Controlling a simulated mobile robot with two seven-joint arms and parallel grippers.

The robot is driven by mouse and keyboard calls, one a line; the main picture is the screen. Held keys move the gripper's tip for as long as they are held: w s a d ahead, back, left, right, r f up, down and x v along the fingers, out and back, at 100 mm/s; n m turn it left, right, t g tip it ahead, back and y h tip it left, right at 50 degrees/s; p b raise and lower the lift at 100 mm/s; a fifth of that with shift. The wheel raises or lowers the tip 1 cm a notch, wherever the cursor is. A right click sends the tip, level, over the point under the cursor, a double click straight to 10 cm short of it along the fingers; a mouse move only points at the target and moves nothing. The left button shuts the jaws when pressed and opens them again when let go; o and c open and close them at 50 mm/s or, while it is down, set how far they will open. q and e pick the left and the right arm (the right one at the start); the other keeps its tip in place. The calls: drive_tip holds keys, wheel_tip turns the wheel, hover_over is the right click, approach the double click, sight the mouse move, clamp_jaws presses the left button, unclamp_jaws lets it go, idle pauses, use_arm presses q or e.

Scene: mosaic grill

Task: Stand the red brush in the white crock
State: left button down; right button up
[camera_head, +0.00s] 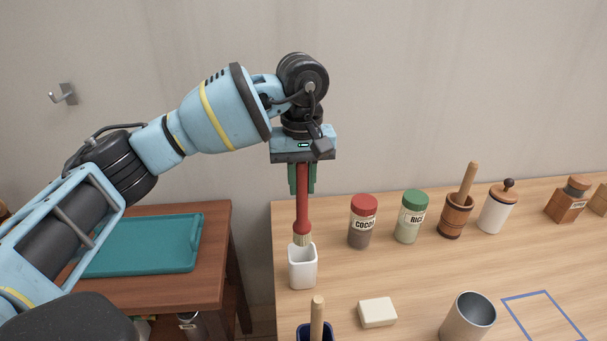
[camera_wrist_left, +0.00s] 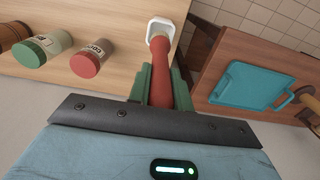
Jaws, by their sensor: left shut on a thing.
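The red brush (camera_head: 302,210) hangs upright, bristles down, in my left gripper (camera_head: 302,180), which is shut on its handle. Its pale bristle end is at the mouth of the white crock (camera_head: 302,272); I cannot tell whether the tips are inside the rim. The crock stands upright near the left edge of the wooden counter. In the left wrist view the brush (camera_wrist_left: 162,75) runs between the green fingers (camera_wrist_left: 162,88) toward the crock (camera_wrist_left: 160,26), whose far rim shows. My right gripper is not in view.
A cocoa jar (camera_head: 361,228) and a rice jar (camera_head: 410,222) stand right of the crock. A dark blue pot with a wooden handle (camera_head: 317,318), a white block (camera_head: 377,312) and a metal cup (camera_head: 468,318) are in front. A teal tray (camera_head: 145,247) lies on a side table.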

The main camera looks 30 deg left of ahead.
sight(302, 219)
use_arm(q)
drive_tip(key=shift+f+b, duration=0.6)
drive_tip(key=shift+f, duration=1)
drive_tip(key=shift+f+b, duration=0.3)
drive_tip(key=shift+f, duration=0.55)
drive_tip(key=shift+f+b, duration=1)
drive_tip(key=shift+f, duration=1.35)
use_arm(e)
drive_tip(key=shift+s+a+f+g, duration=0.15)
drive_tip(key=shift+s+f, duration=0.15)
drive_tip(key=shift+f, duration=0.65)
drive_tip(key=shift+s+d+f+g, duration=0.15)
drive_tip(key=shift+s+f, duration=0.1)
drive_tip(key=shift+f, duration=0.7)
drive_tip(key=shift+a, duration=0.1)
use_arm(q)
drive_tip(key=c, duration=1.2)
unclamp_jaws()
drive_tip(key=shift+r, duration=3.9)
